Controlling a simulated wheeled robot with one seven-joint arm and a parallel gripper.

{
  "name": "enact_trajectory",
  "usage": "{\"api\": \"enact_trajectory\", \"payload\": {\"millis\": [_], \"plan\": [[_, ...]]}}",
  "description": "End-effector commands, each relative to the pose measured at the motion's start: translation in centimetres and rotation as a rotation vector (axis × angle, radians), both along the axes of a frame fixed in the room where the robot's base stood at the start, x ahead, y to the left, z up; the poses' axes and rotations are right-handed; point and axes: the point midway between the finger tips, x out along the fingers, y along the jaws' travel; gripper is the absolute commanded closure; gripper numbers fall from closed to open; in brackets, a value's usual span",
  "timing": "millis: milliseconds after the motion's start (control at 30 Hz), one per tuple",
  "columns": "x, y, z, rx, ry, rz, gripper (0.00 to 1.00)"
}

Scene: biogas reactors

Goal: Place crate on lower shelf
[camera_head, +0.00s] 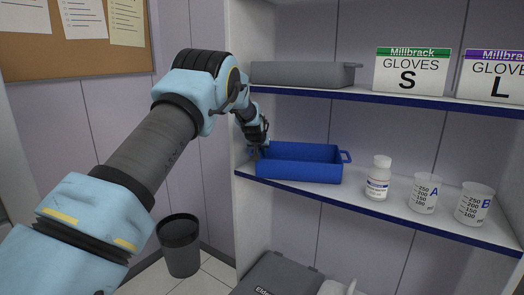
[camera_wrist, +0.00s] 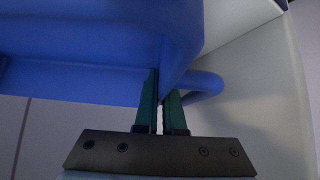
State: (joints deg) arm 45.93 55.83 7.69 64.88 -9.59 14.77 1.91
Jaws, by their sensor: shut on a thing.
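The blue crate (camera_head: 300,172) is at the left end of the lower shelf (camera_head: 400,212) in the head view. It looks upright and empty, with a handle at each end. Whether it rests fully on the shelf or hangs just above it cannot be told. My gripper (camera_head: 258,152) is at the crate's left end, partly hidden by my arm.
A white bottle (camera_head: 378,178), beaker A (camera_head: 424,193) and beaker B (camera_head: 474,203) stand right of the crate. A grey crate (camera_head: 303,74) and glove boxes (camera_head: 412,71) are on the shelf above. The shelf's side wall (camera_head: 247,215) is close on the left. A bin (camera_head: 180,246) stands on the floor.

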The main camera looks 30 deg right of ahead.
Motion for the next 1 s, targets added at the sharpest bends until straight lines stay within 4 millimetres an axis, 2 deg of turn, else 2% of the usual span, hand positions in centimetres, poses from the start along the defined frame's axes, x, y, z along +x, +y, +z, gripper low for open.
{"api": "enact_trajectory", "payload": {"millis": [167,200,433,767,1000], "plan": [[0.0,0.0,0.1,-0.003,-0.001,0.001,1.00],[0.0,0.0,-0.1,0.000,0.000,0.000,0.90],[0.0,0.0,0.0,0.000,0.000,0.000,0.65],[-0.1,0.1,0.2,-0.001,0.000,0.001,0.64],[-1.6,1.3,2.0,-0.002,-0.002,0.001,0.64]]}}
